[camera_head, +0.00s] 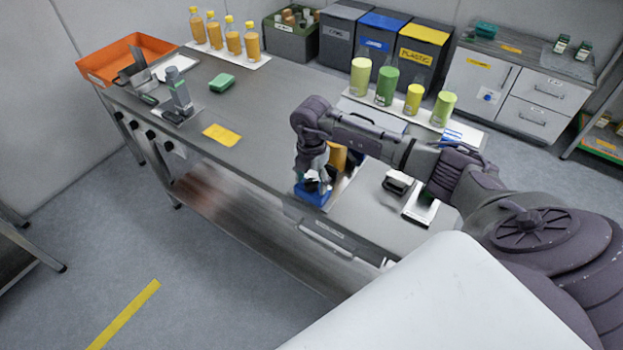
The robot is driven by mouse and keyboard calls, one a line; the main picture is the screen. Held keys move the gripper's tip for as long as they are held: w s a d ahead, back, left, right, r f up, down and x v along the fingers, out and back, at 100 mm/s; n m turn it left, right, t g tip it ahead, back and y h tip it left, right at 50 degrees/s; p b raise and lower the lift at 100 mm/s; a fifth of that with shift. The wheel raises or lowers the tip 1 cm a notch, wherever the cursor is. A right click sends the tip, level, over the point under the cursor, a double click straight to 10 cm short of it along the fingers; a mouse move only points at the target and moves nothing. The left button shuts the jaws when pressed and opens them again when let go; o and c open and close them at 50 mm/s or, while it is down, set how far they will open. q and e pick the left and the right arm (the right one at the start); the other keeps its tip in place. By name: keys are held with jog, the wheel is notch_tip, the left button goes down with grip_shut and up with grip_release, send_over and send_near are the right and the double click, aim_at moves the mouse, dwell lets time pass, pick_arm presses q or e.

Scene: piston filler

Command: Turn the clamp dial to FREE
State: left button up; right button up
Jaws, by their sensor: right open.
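My right arm comes in from the right and bends down at the wrist. My right gripper (313,186) points down at the front edge of the grey workbench (270,130). It is open, directly over or around the top of a blue block (312,196); I cannot tell whether it touches. An orange-yellow part (338,156) stands right behind the gripper, partly hidden by it. I cannot make out a clamp dial or a FREE mark; the gripper covers this spot. Several dark knobs (150,134) sit along the bench's left front side, their labels unreadable. My left gripper is not in view.
A yellow card (222,135), green sponge (222,82) and grey upright device (179,92) occupy the bench's left. An orange tray (128,50) is at the far left. Bottles (233,38) and green-yellow canisters (386,85) stand along the back. A black-and-white device (398,182) lies right of the gripper.

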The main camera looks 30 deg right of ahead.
jog(key=c, duration=1.1)
jog(key=shift+c, duration=0.2)
jog(key=n+b, duration=0.3)
jog(key=shift+f+n, duration=0.15)
jog(key=shift+n, duration=0.25)
jog(key=n+b, duration=0.3)
jog(key=n, duration=0.2)
jog(key=shift+w+b, duration=0.1)
jog(key=shift+b, duration=0.2)
jog(key=n+b, duration=0.3)
jog(key=n, duration=0.2)
jog(key=shift+n+b, duration=1.15)
jog(key=shift+n, duration=0.95)
jog(key=shift+r, duration=0.2)
